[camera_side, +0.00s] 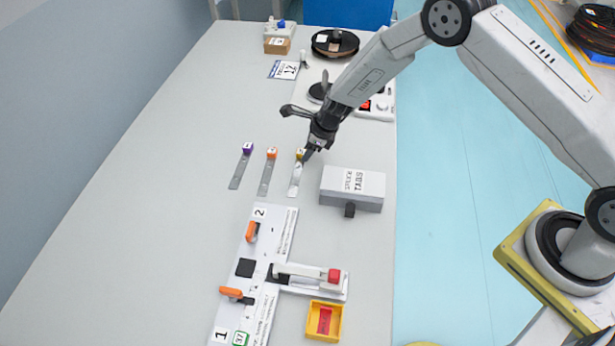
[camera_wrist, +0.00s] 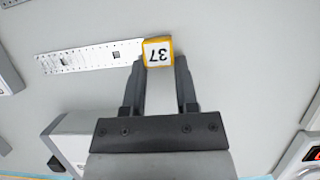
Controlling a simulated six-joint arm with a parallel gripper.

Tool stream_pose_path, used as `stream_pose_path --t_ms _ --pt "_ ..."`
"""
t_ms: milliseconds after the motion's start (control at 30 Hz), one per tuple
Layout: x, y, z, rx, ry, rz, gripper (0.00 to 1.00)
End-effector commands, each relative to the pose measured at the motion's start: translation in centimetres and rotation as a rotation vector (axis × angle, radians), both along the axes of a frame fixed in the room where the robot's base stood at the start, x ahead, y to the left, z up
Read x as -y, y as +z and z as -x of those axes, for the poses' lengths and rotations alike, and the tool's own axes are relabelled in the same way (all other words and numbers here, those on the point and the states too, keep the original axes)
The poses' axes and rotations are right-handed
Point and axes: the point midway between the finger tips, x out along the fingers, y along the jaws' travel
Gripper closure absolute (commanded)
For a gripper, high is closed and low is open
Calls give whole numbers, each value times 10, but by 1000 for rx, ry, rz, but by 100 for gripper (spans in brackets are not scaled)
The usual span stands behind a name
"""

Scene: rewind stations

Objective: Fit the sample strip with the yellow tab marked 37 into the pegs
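The sample strip with the yellow tab marked 37 (camera_wrist: 157,52) is a pale metal strip that extends left from its tab in the wrist view. In the side view the strip (camera_side: 295,181) lies flat on the table, the rightmost of three strips. My gripper (camera_side: 306,156) is down at the tab. In the wrist view its dark fingers (camera_wrist: 161,68) are apart, with their tips at the tab's lower edge. I cannot tell whether they press on it. The long white board (camera_side: 223,318) has stations marked 1 and 2 and a green 37 label near 1; its pegs are too small to make out.
Strips with orange (camera_side: 271,153) and purple tabs (camera_side: 248,148) lie to the left. A grey splice tabs box (camera_side: 353,183) stands close on the right. The board carries orange levers (camera_side: 236,294) and a red-ended press arm (camera_side: 334,275). A yellow tray (camera_side: 311,329) stands nearby. The table's left is clear.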

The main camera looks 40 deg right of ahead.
Motion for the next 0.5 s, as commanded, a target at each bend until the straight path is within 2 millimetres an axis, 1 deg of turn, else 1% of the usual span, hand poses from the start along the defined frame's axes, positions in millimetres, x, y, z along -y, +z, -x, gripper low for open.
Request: stream_pose_path --t_ms 333,500 --pt "0 1 0 0 0 0 100" --pt "0 6 0 2 1 0 100"
